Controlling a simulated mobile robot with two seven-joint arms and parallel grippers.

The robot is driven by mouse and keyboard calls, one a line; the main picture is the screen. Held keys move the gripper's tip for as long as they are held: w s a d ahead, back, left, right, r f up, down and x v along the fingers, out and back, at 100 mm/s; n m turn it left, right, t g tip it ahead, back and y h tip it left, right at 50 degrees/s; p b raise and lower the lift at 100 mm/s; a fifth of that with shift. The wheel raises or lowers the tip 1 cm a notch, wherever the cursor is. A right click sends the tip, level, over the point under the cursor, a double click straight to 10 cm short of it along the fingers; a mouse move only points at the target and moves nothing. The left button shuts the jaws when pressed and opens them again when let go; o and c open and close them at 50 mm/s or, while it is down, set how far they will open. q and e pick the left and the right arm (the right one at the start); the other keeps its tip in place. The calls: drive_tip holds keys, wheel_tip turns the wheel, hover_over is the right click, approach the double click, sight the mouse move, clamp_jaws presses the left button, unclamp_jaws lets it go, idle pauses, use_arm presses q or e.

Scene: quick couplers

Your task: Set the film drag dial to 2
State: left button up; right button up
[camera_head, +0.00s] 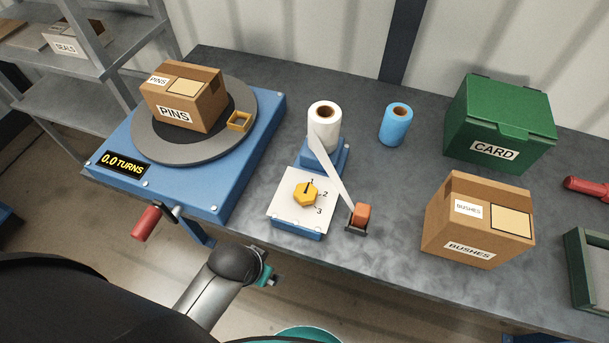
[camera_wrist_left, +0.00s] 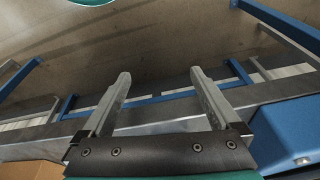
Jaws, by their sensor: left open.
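The film drag dial (camera_head: 306,194) is a yellow hexagonal knob on a white plate (camera_head: 285,213) with marks 1, 2 and 3. Its dark pointer line appears to point at the 1. The plate sits on a blue base in front of a white film roll (camera_head: 324,125), whose film strip (camera_head: 334,172) runs down to an orange roller (camera_head: 361,214). My left gripper (camera_head: 270,278) is in front of the table edge, below and left of the dial, apart from it. In the left wrist view its two fingers (camera_wrist_left: 160,82) are spread with nothing between them. My right gripper is not seen.
A blue turntable (camera_head: 205,190) with a PINS box (camera_head: 186,97) and a red-handled crank (camera_head: 147,221) stands left. A blue roll (camera_head: 394,125), a green CARD box (camera_head: 500,125) and a BUSHES box (camera_head: 478,218) stand right. Bare table lies between the roller and the BUSHES box.

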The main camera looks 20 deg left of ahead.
use_arm(q)
drive_tip(key=w+a+r+m+t+y+p, duration=0.1)
drive_tip(key=w+r+m+t, duration=0.15)
drive_tip(key=w+r, duration=0.5)
drive_tip(key=w+a+r+m+t+p, duration=0.15)
drive_tip(key=w+r+t, duration=0.25)
drive_tip(key=r, duration=0.6)
drive_tip(key=w+a+r+m+t+y+p, duration=0.1)
drive_tip(key=w+r+t, duration=0.2)
drive_tip(key=w+r, duration=0.35)
drive_tip(key=w+d+r+m+t+h, duration=0.1)
drive_tip(key=d+r+m+t+h, duration=0.2)
drive_tip(key=d+r+m+h, duration=0.45)
drive_tip(key=w+d+r+m+t+h, duration=0.2)
drive_tip(key=d+r+m+t+h, duration=0.15)
drive_tip(key=r+m, duration=0.7)
drive_tip(key=s+d+f+m+g+h, duration=0.1)
drive_tip(key=s+d+m+g+h, duration=0.2)
drive_tip(key=d+m+g+h, duration=0.5)
drive_tip(key=m+g+y+p, duration=0.2)
drive_tip(key=m+g+y, duration=0.7)
drive_tip(key=m+y, duration=0.45)
approach(307, 191)
drive_tip(key=shift+m, duration=0.45)
drive_tip(key=b+x, duration=0.1)
drive_tip(key=x, duration=0.7)
drive_tip(key=shift+f+b, duration=0.3)
drive_tip(key=shift+f, duration=0.05)
